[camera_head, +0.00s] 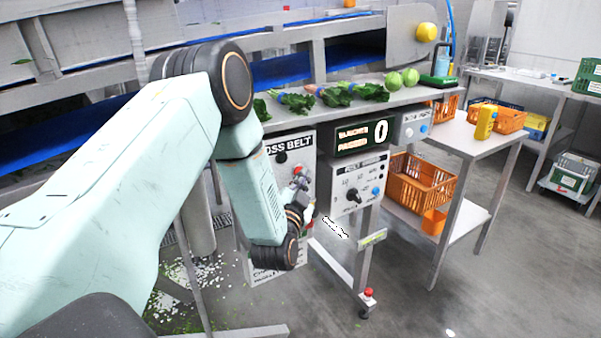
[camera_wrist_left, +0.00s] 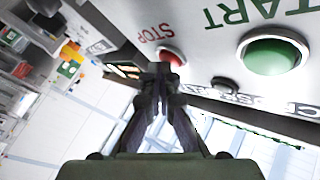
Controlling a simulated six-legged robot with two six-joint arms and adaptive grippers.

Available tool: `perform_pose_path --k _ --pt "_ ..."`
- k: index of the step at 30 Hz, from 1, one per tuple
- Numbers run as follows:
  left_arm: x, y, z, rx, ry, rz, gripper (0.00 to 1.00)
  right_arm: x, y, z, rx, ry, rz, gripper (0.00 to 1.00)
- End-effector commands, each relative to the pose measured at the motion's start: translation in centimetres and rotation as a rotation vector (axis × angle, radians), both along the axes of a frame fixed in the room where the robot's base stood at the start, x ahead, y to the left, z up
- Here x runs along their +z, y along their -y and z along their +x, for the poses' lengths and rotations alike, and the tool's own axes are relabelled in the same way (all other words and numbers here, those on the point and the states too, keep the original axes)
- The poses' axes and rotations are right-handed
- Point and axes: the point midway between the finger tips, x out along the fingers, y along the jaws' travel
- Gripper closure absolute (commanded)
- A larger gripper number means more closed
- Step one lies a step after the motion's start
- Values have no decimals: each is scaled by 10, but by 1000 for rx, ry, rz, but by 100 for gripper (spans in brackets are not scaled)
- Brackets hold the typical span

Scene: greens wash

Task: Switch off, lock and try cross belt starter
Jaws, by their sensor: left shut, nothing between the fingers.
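The cross belt starter is a light grey box (camera_head: 303,148) labelled "…OSS BELT" under the bench, partly hidden by my left arm. A dark round knob shows near its top, and a small red part (camera_head: 298,171) lower down; I cannot tell its exact shape. My left gripper (camera_head: 304,212) is in front of the box's lower part. In the left wrist view the shut, empty fingers (camera_wrist_left: 162,72) point at the red STOP button (camera_wrist_left: 171,56). The tips overlap its edge; I cannot tell whether they touch. A green START button (camera_wrist_left: 272,54) is beside it. My right gripper is out of view.
A second control box (camera_head: 357,182) with knobs hangs right of the starter, below a counter display (camera_head: 364,136) reading 0. Greens lie on the bench (camera_head: 300,118) above. A red button (camera_head: 368,293) is on a low foot.

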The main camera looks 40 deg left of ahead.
Motion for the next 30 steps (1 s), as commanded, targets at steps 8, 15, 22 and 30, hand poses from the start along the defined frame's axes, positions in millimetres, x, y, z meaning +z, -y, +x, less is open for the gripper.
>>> perform_pose_path --k 8,15,22,30 --pt "0 -2 0 2 0 0 100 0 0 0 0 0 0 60" --pt "0 2 0 0 0 0 100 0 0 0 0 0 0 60" --pt "-1 13 -5 -1 -1 0 100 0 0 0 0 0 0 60" --pt "0 15 -7 1 0 0 100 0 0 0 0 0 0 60"
